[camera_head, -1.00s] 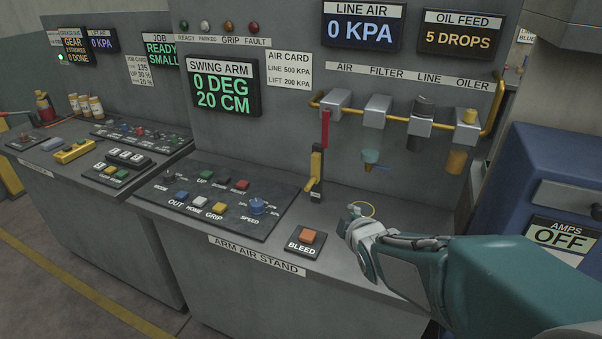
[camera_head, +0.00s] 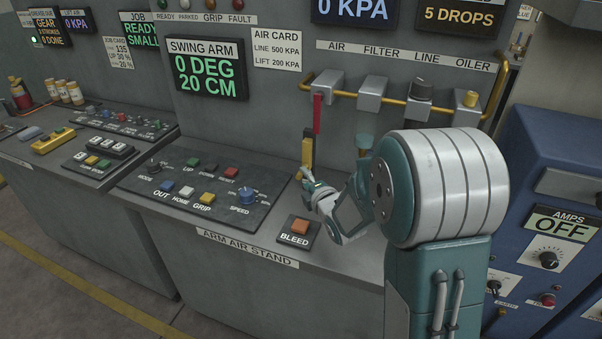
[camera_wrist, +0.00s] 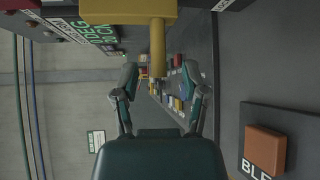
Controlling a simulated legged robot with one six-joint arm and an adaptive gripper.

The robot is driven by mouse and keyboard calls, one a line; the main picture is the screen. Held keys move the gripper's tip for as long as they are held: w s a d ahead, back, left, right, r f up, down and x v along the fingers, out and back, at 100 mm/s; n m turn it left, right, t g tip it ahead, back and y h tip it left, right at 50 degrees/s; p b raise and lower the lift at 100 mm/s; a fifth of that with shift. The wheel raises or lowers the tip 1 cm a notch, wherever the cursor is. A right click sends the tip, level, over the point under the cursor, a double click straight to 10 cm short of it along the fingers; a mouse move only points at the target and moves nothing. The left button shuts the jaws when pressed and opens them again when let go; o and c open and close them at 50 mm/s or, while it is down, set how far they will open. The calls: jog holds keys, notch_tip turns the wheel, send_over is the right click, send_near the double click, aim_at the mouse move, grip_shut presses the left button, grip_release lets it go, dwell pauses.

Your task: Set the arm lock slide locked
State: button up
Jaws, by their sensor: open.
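The arm lock slide appears to be the yellow block on a dark upright (camera_head: 307,150) at the back of the air stand, left of the hanging air parts. In the wrist view a yellow block (camera_wrist: 128,11) fills the top, and a yellow peg (camera_wrist: 157,45) sticks out from it. My gripper (camera_head: 308,180) is just in front of and below the slide in the head view. In the wrist view my gripper (camera_wrist: 160,78) is open, with one finger on each side of the peg's line. No contact with the peg is visible. No lock marking is readable.
A red lever (camera_head: 317,113) hangs just above the slide. The orange BLEED button (camera_head: 300,226) is close below my gripper. A panel of buttons and knobs (camera_head: 200,185) lies to the left. The yellow air pipe (camera_head: 400,98) runs behind; a blue cabinet (camera_head: 560,180) stands right.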

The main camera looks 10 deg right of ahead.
jog(key=shift+x, duration=1.9)
grip_shut()
jog(key=shift+r, duration=2.55)
grip_release()
